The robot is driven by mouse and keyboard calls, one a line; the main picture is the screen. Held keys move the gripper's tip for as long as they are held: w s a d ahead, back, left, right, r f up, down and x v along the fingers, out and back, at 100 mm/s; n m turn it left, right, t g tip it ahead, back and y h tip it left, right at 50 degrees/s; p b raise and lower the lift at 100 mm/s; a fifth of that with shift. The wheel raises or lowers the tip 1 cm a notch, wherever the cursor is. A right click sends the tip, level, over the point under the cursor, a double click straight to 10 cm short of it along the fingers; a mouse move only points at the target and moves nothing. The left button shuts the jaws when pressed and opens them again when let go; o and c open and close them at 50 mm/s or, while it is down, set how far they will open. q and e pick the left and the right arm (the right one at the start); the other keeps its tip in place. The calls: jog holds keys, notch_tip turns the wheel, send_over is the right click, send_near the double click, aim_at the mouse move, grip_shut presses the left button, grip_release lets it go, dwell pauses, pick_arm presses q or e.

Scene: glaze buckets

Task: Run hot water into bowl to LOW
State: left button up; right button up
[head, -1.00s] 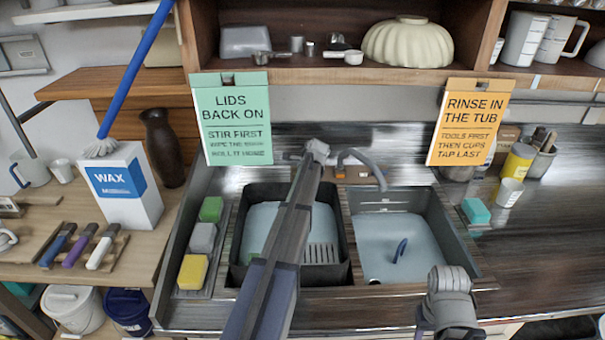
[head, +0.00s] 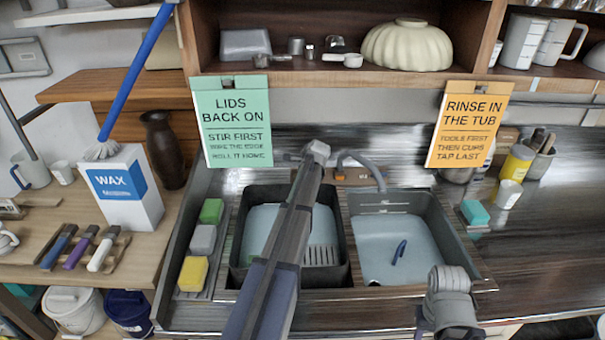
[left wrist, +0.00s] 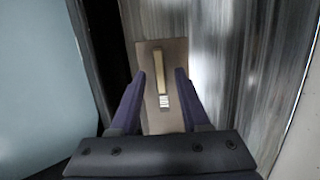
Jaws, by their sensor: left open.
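The right sink bowl (head: 436,238) holds pale blue water, with faint marks on its back wall. A grey curved tap spout (head: 372,168) arches over its back left corner. My left gripper, at the far end of the left arm (head: 290,215), is behind the sinks; its fingers are hidden in the head view. In the left wrist view, my left gripper (left wrist: 157,88) is open above a brown plate (left wrist: 149,53) with a tan bar-like handle (left wrist: 160,72) and small white label between the fingers. I cannot tell contact. My right arm shows at lower right, without its fingers.
A blue curved object (head: 399,251) is in the right bowl. Green (head: 232,120) and orange (head: 470,125) signs hang behind. The right counter has free room.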

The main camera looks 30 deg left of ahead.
pick_arm(q)
jog(key=p+v, duration=0.4)
jog(key=v, duration=0.2)
jog(key=shift+r+p, duration=0.3)
jog(key=shift+s+d, duration=0.15)
